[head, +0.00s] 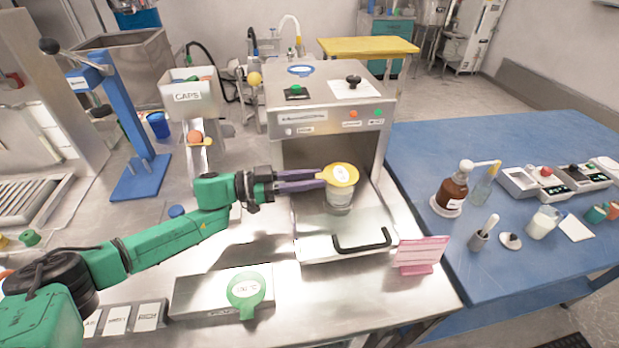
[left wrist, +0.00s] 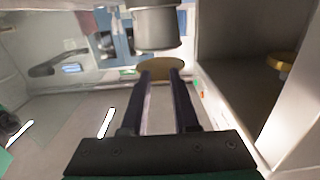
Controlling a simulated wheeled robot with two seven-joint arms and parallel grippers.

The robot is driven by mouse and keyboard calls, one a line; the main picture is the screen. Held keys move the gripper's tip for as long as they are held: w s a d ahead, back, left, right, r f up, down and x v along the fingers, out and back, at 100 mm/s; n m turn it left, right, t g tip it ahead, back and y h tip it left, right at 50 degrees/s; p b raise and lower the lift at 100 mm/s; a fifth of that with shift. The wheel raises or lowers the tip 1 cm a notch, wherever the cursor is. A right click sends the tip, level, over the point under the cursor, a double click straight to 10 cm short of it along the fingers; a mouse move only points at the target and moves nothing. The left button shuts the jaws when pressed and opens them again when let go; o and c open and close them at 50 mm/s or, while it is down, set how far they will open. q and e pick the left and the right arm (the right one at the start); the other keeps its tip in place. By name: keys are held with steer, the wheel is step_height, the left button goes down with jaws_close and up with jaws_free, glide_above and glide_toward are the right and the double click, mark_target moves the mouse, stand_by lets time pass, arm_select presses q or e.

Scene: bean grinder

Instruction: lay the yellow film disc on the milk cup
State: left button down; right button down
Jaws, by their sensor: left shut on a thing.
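The yellow film disc (head: 341,174) has a white label and lies roughly flat over the top of the milk cup (head: 340,196), a pale cup standing in the open front of the steel machine. My left gripper (head: 320,180) reaches in from the left, shut on the near tab of the disc. In the left wrist view the fingers (left wrist: 160,78) meet the disc's edge (left wrist: 150,64), with a grey cylinder (left wrist: 157,30), seemingly the cup, close to it. I cannot tell whether disc and cup touch. The disc hides the cup's rim in the head view. My right gripper is not in view.
The steel machine (head: 330,118) stands behind the cup, its side walls flanking it. A black handle (head: 362,240) and pink sign (head: 421,254) are in front. The blue table (head: 440,150) at right holds bottles and cups.

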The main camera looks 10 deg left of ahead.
arm_select(q)
steer(key=shift+f, duration=0.15)
steer(key=shift+f, duration=0.15)
steer(key=shift+f, duration=0.15)
steer(key=shift+f, duration=0.2)
steer(key=shift+f, duration=0.1)
stand_by(0.5)
steer(key=shift+f, duration=0.3)
steer(key=shift+f, duration=0.1)
steer(key=shift+f, duration=0.2)
stand_by(0.3)
